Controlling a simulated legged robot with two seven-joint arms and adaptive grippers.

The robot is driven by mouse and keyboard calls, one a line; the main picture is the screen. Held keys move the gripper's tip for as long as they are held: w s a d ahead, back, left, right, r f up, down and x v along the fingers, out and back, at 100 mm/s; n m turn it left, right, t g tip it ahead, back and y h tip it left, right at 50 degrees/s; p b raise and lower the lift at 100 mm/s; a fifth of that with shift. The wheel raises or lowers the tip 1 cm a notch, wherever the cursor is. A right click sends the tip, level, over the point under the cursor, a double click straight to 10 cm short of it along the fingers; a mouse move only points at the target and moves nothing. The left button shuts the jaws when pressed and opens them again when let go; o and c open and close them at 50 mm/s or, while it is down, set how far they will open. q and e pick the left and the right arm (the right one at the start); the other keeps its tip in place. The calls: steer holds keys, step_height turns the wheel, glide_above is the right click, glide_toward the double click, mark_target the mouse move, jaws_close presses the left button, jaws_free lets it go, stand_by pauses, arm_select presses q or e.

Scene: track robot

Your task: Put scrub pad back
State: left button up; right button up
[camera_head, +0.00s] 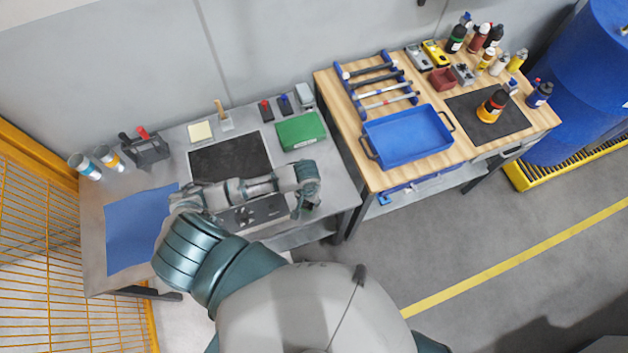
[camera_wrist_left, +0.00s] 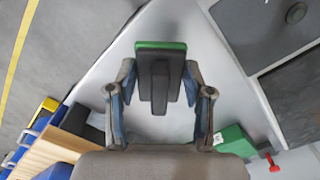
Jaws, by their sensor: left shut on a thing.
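The scrub pad (camera_wrist_left: 160,46) has a green edge and a dark grey back and handle. In the left wrist view it sits between the fingers of my left gripper (camera_wrist_left: 161,92), which is shut on it. In the head view my left gripper (camera_head: 306,204) is over the front right part of the grey bench (camera_head: 340,187), in front of the green case. The pad is mostly hidden there by the gripper. I cannot tell whether the pad touches the bench top. My right gripper is not in view.
A green case (camera_head: 300,131) lies behind the gripper. A dark mat (camera_head: 230,157) and a panel with knobs (camera_head: 252,214) are to its left. A blue cloth (camera_head: 138,228) lies at the far left. A wooden table (camera_head: 372,181) with a blue tray (camera_head: 407,138) stands to the right.

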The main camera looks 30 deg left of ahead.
arm_select(q)
steer(key=w, duration=0.1)
steer(key=w+a, duration=0.1)
steer(key=w, duration=0.1)
steer(key=w+a, duration=0.1)
steer(key=w, duration=0.1)
steer(key=shift+f, duration=0.25)
steer(key=w, duration=0.3)
steer(key=shift+a+f, duration=0.1)
steer(key=shift+a, duration=0.25)
steer(key=shift+w, duration=0.2)
steer(key=shift+w+f, duration=0.1)
steer(key=f, duration=0.3)
steer(key=shift+a+f, duration=0.1)
steer(key=shift+a, duration=0.15)
steer(key=shift+a+f, duration=0.15)
steer(key=shift+a, duration=0.1)
steer(key=o, duration=1)
steer(key=shift+a, duration=0.1)
steer(key=shift+c, duration=0.2)
steer(key=shift+o, duration=0.7)
steer(key=shift+d, duration=0.4)
steer(key=shift+r, duration=0.3)
step_height(320, 180, up, 12)
steer(key=shift+f, duration=0.2)
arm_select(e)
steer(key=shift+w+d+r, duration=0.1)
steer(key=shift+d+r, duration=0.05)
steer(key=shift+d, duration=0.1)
